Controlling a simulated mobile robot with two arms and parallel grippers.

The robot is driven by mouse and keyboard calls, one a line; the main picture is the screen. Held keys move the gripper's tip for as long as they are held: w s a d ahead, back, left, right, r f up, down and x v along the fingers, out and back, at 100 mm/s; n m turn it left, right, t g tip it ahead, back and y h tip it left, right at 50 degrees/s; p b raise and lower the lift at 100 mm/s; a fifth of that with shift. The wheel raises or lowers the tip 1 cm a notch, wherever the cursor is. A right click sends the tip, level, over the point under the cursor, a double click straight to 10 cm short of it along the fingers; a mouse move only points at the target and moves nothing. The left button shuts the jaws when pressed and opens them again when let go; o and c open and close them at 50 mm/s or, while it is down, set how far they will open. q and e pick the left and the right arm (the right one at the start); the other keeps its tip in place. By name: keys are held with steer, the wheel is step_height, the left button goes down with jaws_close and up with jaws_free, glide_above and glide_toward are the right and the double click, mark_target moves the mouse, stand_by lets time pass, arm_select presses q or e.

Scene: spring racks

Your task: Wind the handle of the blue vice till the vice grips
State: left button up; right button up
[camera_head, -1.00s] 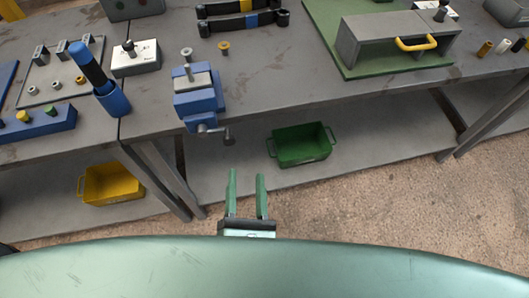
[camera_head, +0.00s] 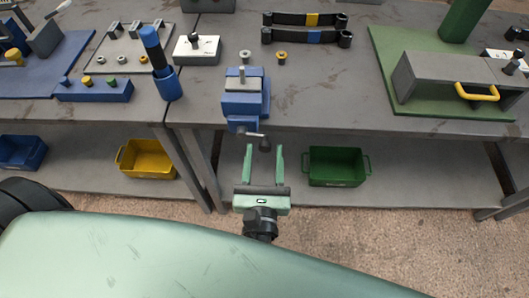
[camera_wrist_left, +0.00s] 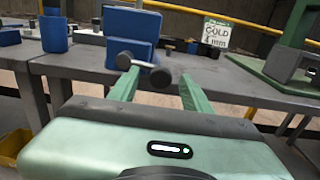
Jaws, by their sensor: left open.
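The blue vice (camera_head: 243,104) is fixed at the front edge of the grey workbench, with a bolt standing upright in its grey jaws. Its handle (camera_head: 264,143) is a grey crank with a dark knob, on the front below the bench top. My left gripper (camera_head: 264,150) is open, its two green fingers pointing at the handle. In the left wrist view the vice (camera_wrist_left: 131,25) stands ahead and the handle's knob (camera_wrist_left: 160,77) shows between the fingers. I cannot tell whether the fingers touch it. My right gripper is not in view.
A yellow bin (camera_head: 150,160) and a green bin (camera_head: 337,168) sit on the lower shelf. A blue holder (camera_head: 168,87) stands left of the vice. A green mat (camera_head: 388,60) carries a grey box with a yellow handle at right.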

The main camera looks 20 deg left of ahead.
arm_select(q)
steer(key=shift+c, duration=0.3)
jaws_close()
steer(key=shift+f, duration=0.1)
steer(key=s+a+f+m+p, duration=0.1)
steer(key=m+p, duration=0.4)
steer(key=m, duration=0.5)
steer(key=s+a+f+m+p, duration=0.1)
steer(key=a+f+m+p, duration=0.2)
steer(key=m, duration=0.7)
steer(key=shift+a+f+p, duration=0.4)
steer(key=shift+a+p, duration=0.8)
steer(key=shift+a, duration=0.1)
steer(key=shift+s, duration=0.1)
